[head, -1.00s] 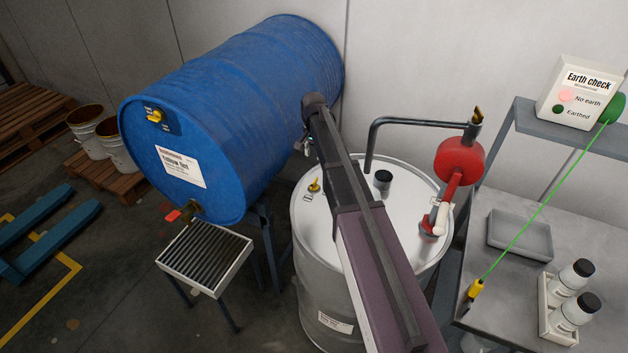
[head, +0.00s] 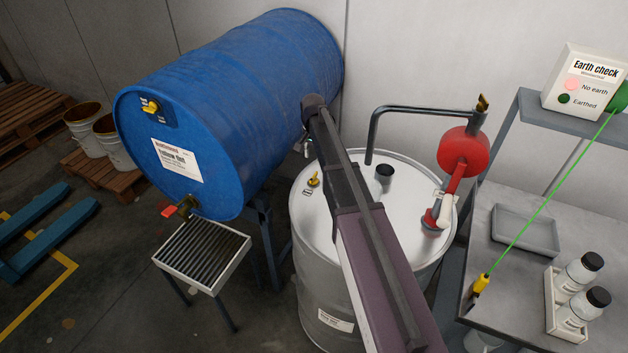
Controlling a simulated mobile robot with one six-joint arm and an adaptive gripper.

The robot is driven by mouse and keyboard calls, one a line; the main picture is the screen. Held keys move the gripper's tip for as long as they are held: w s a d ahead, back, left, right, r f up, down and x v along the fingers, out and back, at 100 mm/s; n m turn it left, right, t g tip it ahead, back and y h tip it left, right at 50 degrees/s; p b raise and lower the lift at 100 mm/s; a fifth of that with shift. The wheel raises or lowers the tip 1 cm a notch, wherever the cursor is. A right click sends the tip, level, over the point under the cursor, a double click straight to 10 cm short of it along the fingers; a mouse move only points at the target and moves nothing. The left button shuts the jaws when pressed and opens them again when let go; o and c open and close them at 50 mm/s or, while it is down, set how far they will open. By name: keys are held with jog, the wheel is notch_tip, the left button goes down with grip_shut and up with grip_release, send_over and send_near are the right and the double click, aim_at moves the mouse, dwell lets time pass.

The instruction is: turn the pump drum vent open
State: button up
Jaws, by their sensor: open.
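The pump drum (head: 322,285) is a silver upright drum with a red hand pump (head: 462,155) on its lid. Its vent (head: 313,180) is a small yellow handle on the left part of the lid, with a small label beside it. My arm crosses over the lid from the bottom of the picture. My gripper (head: 307,149) shows only as small metal parts below the arm's far end, beyond and above the vent and apart from it in the picture. It is open; most of it is hidden by the arm, and I see nothing held.
A blue drum (head: 235,95) lies on a stand at the left, with its own yellow vent and a red-handled tap. A slatted stand (head: 205,255) is below. At the right are a bench (head: 490,310), bottles and a green earthing cable (head: 545,190).

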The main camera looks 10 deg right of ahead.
aim_at(313, 177)
jog(key=shift+f+b, duration=4.7)
jog(key=shift+f, duration=0.35)
